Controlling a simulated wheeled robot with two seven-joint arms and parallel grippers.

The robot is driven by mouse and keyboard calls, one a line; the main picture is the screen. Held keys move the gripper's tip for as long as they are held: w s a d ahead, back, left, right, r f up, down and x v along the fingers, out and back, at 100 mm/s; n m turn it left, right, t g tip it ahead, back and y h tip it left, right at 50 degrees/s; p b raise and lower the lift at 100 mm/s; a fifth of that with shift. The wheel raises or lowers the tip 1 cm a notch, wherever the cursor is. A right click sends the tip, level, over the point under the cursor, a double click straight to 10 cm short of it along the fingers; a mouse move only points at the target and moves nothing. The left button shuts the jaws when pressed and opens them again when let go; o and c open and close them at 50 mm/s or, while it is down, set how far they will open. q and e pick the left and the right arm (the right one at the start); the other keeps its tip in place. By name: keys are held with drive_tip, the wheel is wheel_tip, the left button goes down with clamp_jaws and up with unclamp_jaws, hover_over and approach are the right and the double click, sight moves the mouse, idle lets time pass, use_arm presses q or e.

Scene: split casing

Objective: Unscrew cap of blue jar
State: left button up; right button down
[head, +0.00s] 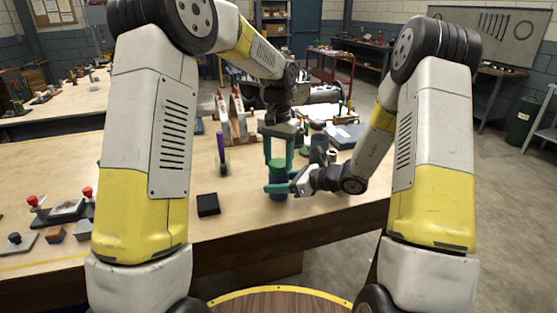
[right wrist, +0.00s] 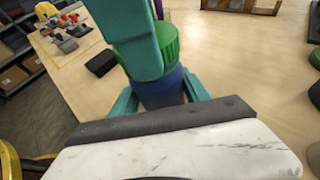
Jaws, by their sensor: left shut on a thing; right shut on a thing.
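The blue jar (head: 278,180) stands upright on the wooden table, and its green cap (head: 278,165) sits on top. In the right wrist view the blue body (right wrist: 162,90) shows below the green cap (right wrist: 167,42). My left gripper (head: 279,155) comes down from above and is shut on the cap. One of its teal fingers hides part of the cap in the right wrist view. My right gripper (head: 278,187) reaches in from the right at a low level and is shut on the jar body, a finger on each side.
A black block (head: 208,205) lies on the table left of the jar. A purple-topped tool in a holder (head: 222,155) stands behind it. Red-knobbed fixtures (head: 68,208) are at the left. A wooden rack (head: 238,128) and a blue case (head: 345,135) are farther back. The front table between block and jar is clear.

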sight(278, 163)
use_arm(q)
drive_tip(key=shift+r, duration=0.15)
idle(0.4)
drive_tip(key=shift+r, duration=0.95)
drive_tip(key=shift+r, duration=2)
use_arm(e)
drive_tip(key=shift+c, duration=2.2)
unclamp_jaws()
